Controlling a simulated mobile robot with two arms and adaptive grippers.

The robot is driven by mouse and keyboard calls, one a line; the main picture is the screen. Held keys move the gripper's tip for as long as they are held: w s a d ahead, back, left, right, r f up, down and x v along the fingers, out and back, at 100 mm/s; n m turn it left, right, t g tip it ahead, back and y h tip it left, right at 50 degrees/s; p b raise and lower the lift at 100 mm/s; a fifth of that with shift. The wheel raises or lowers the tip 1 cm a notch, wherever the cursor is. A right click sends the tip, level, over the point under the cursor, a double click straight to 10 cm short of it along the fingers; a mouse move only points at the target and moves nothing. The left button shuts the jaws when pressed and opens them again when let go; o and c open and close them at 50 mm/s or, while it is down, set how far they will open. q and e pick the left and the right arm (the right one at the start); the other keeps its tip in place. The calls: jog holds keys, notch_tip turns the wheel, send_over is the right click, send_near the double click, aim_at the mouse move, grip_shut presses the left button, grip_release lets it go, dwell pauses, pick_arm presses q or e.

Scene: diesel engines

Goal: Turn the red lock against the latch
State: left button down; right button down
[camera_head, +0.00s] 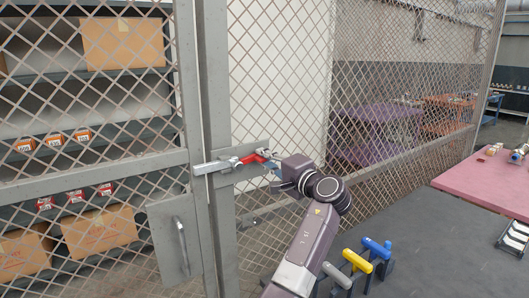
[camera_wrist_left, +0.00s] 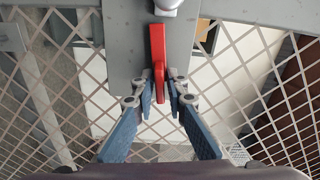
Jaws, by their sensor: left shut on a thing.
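The red lock (camera_head: 250,158) is on the metal mesh gate, beside the silver latch bar (camera_head: 213,167) that crosses the gate post. My left gripper (camera_head: 273,164) reaches it from the right and is shut on it. In the left wrist view the red lock (camera_wrist_left: 158,48) is a long red lever, its lower end between the two fingertips of my left gripper (camera_wrist_left: 160,88). A silver knob-like part (camera_wrist_left: 168,5) touches the top edge of that view. The fingers hide part of the lock. My right gripper is not in view.
The gate (camera_head: 95,175) has a plate with a pull handle (camera_head: 180,245) below the latch. Shelves with cardboard boxes (camera_head: 122,43) stand behind the mesh. Blue (camera_head: 376,248), yellow (camera_head: 356,261) and grey (camera_head: 336,275) handles stand on the dark bench (camera_head: 440,255) at right.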

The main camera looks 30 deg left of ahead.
pick_arm(q)
jog(key=shift+m+p, duration=0.45)
jog(key=shift+m, duration=0.25)
jog(key=c, duration=2.1)
grip_release()
jog(key=v, duration=1.2)
jog(key=shift+f, duration=0.1)
